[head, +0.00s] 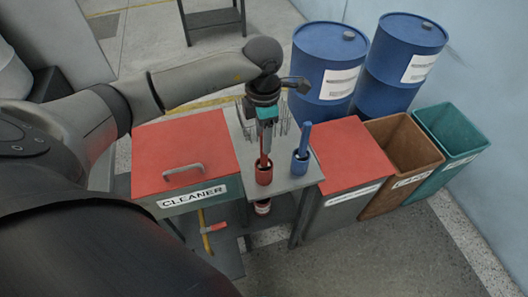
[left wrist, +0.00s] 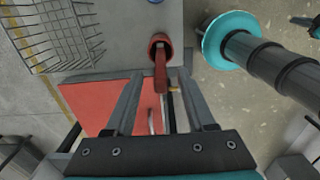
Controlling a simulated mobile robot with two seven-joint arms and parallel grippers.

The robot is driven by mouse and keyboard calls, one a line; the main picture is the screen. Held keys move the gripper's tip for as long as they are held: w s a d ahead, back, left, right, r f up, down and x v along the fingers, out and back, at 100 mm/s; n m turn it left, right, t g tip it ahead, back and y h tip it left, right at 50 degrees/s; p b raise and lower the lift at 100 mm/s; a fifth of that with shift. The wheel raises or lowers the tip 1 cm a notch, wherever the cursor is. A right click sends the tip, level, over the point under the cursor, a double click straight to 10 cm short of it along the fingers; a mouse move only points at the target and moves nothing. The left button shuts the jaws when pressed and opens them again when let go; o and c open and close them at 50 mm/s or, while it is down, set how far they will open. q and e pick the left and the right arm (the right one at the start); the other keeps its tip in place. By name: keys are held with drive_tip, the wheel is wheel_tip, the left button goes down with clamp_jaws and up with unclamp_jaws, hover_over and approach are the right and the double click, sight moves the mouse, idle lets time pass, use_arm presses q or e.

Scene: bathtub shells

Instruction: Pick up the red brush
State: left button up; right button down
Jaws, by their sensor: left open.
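The red brush (head: 264,150) stands upright in a red round holder (head: 264,175) on a small grey table. My left gripper (head: 266,136) is right above it, pointing down, with the top of the handle at its fingers. In the left wrist view the red handle (left wrist: 160,72) lies between the two open fingers of my left gripper (left wrist: 160,80), with a gap on both sides. The handle runs to the red holder (left wrist: 160,42). The bristles are hidden in the holder. My right gripper is not in view.
A blue brush (head: 303,145) in a blue holder stands just right of the red one. A wire basket (head: 283,120) is behind on the grey table (head: 284,185). Red-lidded boxes (head: 185,150) (head: 350,155) flank the table. Blue barrels (head: 325,65) and open bins (head: 400,150) stand right.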

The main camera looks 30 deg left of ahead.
sight(264, 158)
use_arm(q)
wheel_tip(264, 158, down, 3)
drive_tip(key=shift+d+f, duration=0.1)
drive_tip(key=shift+f, duration=0.1)
clamp_jaws()
idle(0.4)
